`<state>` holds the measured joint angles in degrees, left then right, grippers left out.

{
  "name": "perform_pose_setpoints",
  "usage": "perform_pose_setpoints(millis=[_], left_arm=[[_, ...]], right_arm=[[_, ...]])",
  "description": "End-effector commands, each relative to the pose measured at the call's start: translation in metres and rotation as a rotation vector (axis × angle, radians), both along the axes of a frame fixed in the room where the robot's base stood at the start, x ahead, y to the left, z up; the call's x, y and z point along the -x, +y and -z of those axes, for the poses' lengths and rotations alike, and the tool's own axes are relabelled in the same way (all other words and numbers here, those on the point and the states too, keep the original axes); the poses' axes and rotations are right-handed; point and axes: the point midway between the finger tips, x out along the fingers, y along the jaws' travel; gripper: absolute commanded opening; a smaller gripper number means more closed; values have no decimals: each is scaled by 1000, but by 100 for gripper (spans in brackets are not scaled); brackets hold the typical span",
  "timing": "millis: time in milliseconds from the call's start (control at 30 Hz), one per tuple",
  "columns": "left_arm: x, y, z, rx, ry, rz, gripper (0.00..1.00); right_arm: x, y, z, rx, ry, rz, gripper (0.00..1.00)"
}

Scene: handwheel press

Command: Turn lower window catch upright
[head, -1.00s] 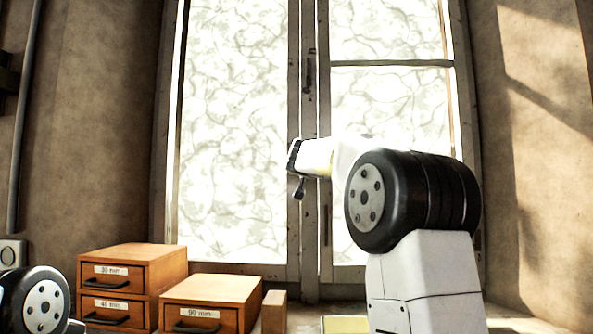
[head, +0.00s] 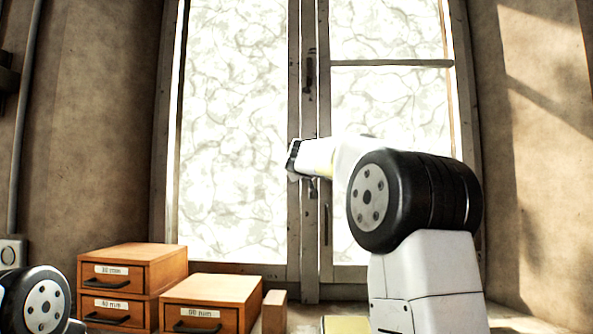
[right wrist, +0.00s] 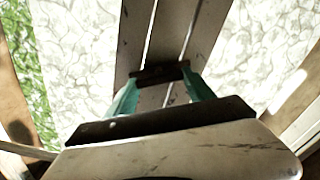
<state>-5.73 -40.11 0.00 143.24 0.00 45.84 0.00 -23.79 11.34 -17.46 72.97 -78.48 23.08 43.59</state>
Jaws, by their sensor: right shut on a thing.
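The lower window catch (right wrist: 162,73) shows in the right wrist view as a dark bar across the pale window stiles, between the two teal fingers of my right gripper (right wrist: 161,86). The gripper is shut on it. In the head view my right gripper (head: 296,162) is at the middle stile, and a small dark part of the catch (head: 313,188) shows just below it. The gripper and wrist hide the rest, so its exact angle is unclear there. My left gripper is out of view.
An upper catch (head: 309,72) stands upright on the stile above. Wooden drawer boxes (head: 130,262) and a lower drawer box (head: 228,288) stand at lower left, with a small wooden block (head: 274,311) beside them. Window panes (head: 235,130) flank the stile.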

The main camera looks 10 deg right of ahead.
Motion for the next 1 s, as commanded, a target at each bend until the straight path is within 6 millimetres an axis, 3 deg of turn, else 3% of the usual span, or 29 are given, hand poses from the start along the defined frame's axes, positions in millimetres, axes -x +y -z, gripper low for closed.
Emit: perform_pose_setpoints(millis=[1000], left_arm=[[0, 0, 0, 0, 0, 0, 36]], right_arm=[[-1, 3, 5, 881, 255, 0, 21]])
